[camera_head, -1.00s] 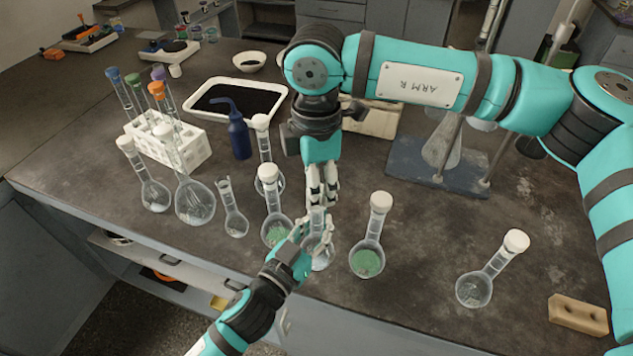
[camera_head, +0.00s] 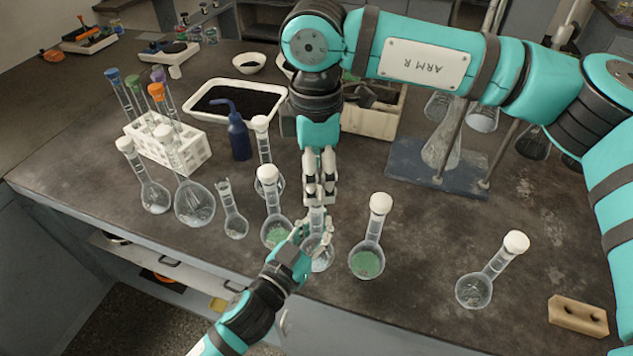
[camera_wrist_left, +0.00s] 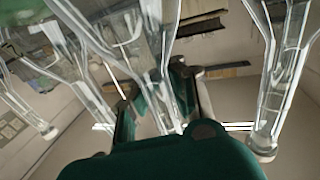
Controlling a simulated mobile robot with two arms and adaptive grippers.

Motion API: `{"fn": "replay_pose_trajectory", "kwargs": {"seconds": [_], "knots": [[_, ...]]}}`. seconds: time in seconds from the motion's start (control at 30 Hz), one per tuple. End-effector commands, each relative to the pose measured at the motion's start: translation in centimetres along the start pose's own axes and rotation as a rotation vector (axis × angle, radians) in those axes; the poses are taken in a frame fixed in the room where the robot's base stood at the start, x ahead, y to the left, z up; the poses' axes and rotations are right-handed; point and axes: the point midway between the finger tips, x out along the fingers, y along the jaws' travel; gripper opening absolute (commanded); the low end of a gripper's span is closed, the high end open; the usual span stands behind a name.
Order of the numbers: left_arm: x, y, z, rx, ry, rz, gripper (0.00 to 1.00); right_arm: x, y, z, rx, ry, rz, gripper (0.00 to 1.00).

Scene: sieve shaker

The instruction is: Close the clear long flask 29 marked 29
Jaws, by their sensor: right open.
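A clear long-necked flask (camera_head: 322,258) stands near the table's front edge, upright, with its neck partly hidden by my grippers. No number is readable on it. My left gripper (camera_head: 306,236) is at its neck from the front left. The left wrist view shows the clear neck (camera_wrist_left: 160,60) between the two left fingers, which look shut on it. My right gripper (camera_head: 319,196) points down just above the flask's mouth, with its fingers open. I cannot tell whether a white stopper sits in the mouth or between the right fingertips.
White-stoppered flasks with green contents stand close on both sides, at left (camera_head: 275,232) and right (camera_head: 367,262). Another stoppered flask (camera_head: 474,290) stands farther right, near a wooden block (camera_head: 578,318). A blue wash bottle (camera_head: 238,138) and a white rack (camera_head: 192,152) stand behind.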

Motion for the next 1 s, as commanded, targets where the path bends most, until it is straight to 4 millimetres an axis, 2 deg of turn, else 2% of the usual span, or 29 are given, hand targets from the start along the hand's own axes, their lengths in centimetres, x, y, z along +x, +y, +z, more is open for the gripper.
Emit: {"fn": "replay_pose_trajectory", "kwargs": {"seconds": [0.03, 0.2, 0.4, 0.57, 0.83, 1.0], "knots": [[0.0, 0.0, 0.1, 0.0, -0.002, 0.0, 0.0, -1.2, 0.1, 0.0, 0.001, 0.001, 0.005, 0.59], [0.0, 0.0, 0.1, 0.0, -0.002, 0.0, 0.0, -4.9, 0.1, 0.0, 0.001, 0.001, 0.004, 0.59], [0.0, 0.0, 0.1, 0.0, -0.002, 0.0, 0.0, -7.9, 0.1, 0.0, 0.002, 0.0, 0.003, 0.59], [0.0, 0.0, 0.1, 0.0, -0.002, 0.0, 0.0, -8.9, 0.0, 0.0, 0.001, -0.001, 0.001, 0.59], [0.0, 0.0, 0.1, 0.0, -0.002, 0.0, 0.0, -9.0, 0.0, 0.0, 0.001, 0.0, 0.001, 0.59], [0.0, 0.0, 0.1, 0.0, -0.002, 0.0, 0.22, -8.9, 0.0, 0.0, 0.001, 0.0, 0.001, 0.59]]}}
